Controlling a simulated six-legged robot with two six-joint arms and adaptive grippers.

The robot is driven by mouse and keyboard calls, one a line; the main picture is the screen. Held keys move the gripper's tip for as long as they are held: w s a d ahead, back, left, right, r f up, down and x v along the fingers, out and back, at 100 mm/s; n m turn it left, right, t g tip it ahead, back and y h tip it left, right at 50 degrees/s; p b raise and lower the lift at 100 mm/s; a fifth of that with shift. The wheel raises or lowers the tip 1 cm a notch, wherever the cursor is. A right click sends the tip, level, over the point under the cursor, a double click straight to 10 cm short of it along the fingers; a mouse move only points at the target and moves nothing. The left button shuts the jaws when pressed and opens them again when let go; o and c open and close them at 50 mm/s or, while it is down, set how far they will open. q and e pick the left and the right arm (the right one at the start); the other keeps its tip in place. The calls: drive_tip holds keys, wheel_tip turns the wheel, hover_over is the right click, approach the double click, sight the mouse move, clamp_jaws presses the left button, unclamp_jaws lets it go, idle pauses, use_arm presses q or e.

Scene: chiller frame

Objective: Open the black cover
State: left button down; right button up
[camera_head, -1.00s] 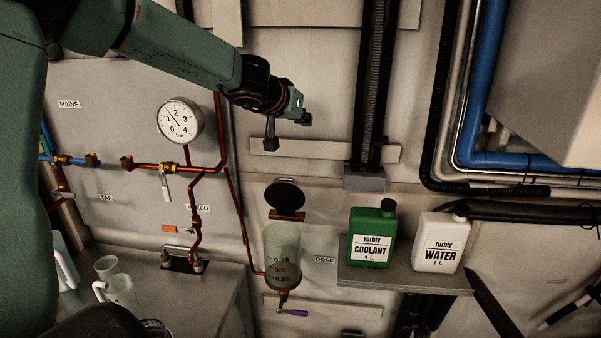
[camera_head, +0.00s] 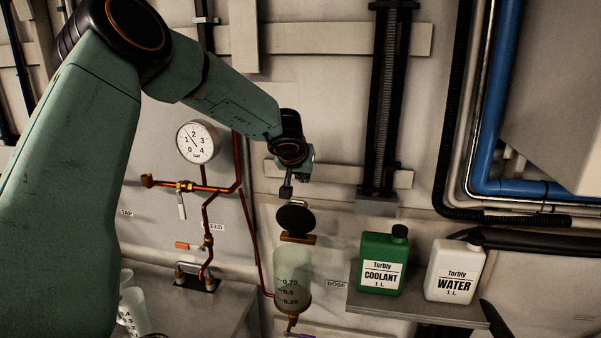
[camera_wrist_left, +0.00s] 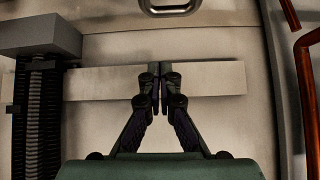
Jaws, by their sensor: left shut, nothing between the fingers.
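The black cover (camera_head: 296,218) is a round dark disc above the clear dosing cylinder (camera_head: 292,275). It stands tilted up on the brown bracket (camera_head: 298,238) at the cylinder's top, its flat face showing, so it looks raised. My left gripper (camera_head: 287,190) is just above the cover in the head view, with nothing held; whether it touches the cover's upper edge I cannot tell. In the left wrist view its two fingers (camera_wrist_left: 160,72) are together and empty in front of a pale wall rail. The cover does not show there. My right gripper is not in view.
A green coolant bottle (camera_head: 382,263) and a white water bottle (camera_head: 455,270) stand on a shelf (camera_head: 415,308) to the right. A pressure gauge (camera_head: 197,141) and copper pipes (camera_head: 207,215) are on the left. A metal handle (camera_wrist_left: 172,7) shows in the wrist view.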

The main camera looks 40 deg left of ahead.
sight(298, 217)
use_arm(q)
drive_tip(key=f+b, duration=0.1)
drive_tip(key=f, duration=0.1)
drive_tip(key=s+f+b, duration=0.1)
drive_tip(key=f, duration=0.1)
drive_tip(key=shift+a+f+b, duration=0.15)
drive_tip(key=shift+f+b, duration=0.2)
idle(0.4)
drive_tip(key=shift+w, duration=0.1)
